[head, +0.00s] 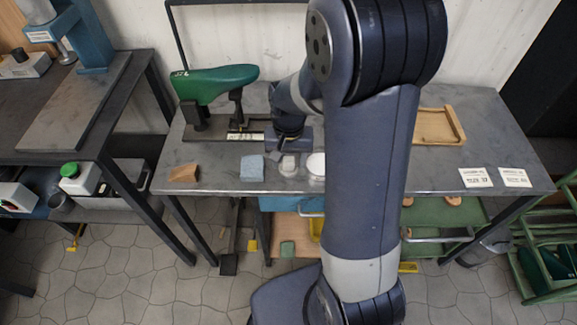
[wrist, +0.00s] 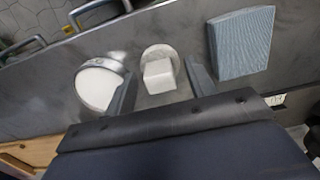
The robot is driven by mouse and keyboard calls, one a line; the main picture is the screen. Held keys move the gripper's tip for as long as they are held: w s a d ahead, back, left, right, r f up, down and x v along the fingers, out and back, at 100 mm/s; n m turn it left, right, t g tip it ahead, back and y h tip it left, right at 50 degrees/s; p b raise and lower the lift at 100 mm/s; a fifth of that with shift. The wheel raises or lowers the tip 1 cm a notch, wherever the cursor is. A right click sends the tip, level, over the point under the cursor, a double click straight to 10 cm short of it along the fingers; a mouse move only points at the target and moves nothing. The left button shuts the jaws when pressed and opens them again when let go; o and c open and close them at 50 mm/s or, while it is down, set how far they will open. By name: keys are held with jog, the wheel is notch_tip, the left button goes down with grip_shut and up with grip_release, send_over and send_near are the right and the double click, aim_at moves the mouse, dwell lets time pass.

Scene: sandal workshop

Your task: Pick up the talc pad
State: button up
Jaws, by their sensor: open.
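A small white pad with a round base and a square block on top, which looks like the talc pad (wrist: 158,70), stands on the metal bench. It also shows in the head view (head: 288,166), just in front of my gripper (head: 289,146). In the wrist view my gripper (wrist: 161,86) is open, with one finger on each side of the pad's block. The fingers appear apart from it; their height above the bench is hard to tell. A round metal-rimmed dish with a white fill (wrist: 97,86) sits close beside the left finger, also seen in the head view (head: 316,164).
A blue-grey block (head: 252,168) lies left of the pad, near the right finger in the wrist view (wrist: 241,42). A brown wedge (head: 184,173) lies farther left. A green shoe last (head: 214,83) stands behind. A wooden tray (head: 437,126) and two cards (head: 475,178) are right.

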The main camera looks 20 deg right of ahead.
aim_at(289, 159)
jog(key=shift+f, duration=0.3)
jog(key=shift+c, duration=0.3)
jog(key=c, duration=1)
notch_tip(289, 159, up, 10)
jog(key=shift+r+p, duration=0.1)
jog(key=shift+p, duration=0.55)
jog(key=o, duration=0.5)
jog(key=shift+c, duration=0.2)
jog(key=c, duration=0.4)
